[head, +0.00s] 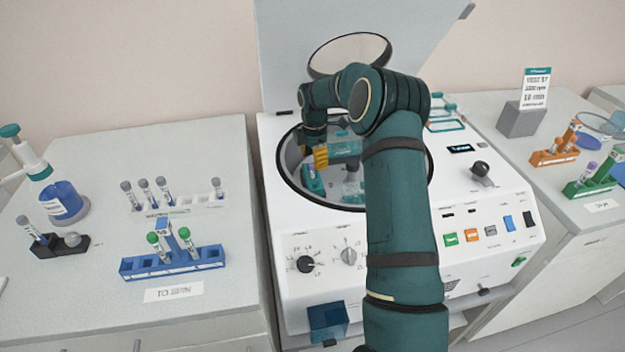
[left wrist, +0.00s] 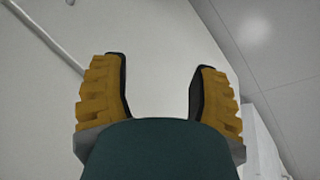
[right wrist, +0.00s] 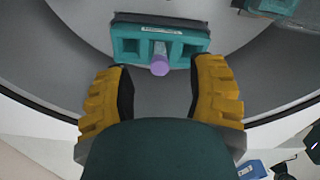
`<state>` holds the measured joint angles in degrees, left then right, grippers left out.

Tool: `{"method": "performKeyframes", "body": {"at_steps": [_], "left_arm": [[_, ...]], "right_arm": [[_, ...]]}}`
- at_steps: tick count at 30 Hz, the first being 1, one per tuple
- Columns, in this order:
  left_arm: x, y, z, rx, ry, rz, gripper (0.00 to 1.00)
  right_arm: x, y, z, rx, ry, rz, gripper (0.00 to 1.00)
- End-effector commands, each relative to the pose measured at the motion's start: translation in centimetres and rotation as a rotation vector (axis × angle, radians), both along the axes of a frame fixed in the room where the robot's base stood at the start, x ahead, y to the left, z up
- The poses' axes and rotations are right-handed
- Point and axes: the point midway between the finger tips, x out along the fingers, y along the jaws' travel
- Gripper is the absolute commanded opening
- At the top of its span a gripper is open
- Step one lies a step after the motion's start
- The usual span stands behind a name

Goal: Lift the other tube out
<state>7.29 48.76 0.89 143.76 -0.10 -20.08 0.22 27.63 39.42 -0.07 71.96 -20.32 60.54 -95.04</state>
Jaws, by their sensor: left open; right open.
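The centrifuge (head: 300,240) stands with its lid (head: 270,50) raised and its round bowl open. In the right wrist view a teal bucket (right wrist: 125,45) lies in the bowl, and a purple-capped tube (right wrist: 160,66) sits in its middle slot. My right gripper (right wrist: 160,80) is open and empty, its fingers on either side of the line to the cap and apart from it. In the head view my right gripper (head: 320,157) reaches into the bowl, and my arm hides much of it. My left gripper (left wrist: 158,75) is open and empty, facing a plain pale surface.
Part of another teal bucket (right wrist: 280,8) shows at the bowl's far side. A blue rack (head: 135,268) with green-capped tubes stands on the left bench. An orange rack (head: 545,157) and a green rack (head: 580,188) with tubes stand on the right bench. The bowl's rim surrounds my right gripper.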

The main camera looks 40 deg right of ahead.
Motion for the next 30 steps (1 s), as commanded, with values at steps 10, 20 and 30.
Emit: {"method": "performKeyframes", "body": {"at_steps": [10, 20, 30], "left_arm": [[0.2, 0.0, -1.3, 0.001, -0.006, 0.001, 0.61], [0.3, 0.0, -1.3, 0.001, -0.007, 0.002, 0.61], [0.3, 0.0, -1.3, 0.001, -0.007, 0.002, 0.61]], "right_arm": [[0.1, 0.4, -4.6, 0.001, 0.003, 0.001, 0.55], [0.1, 0.4, -4.9, 0.000, 0.001, 0.000, 0.40], [0.1, 0.4, -4.9, 0.000, 0.001, 0.000, 0.00]]}}
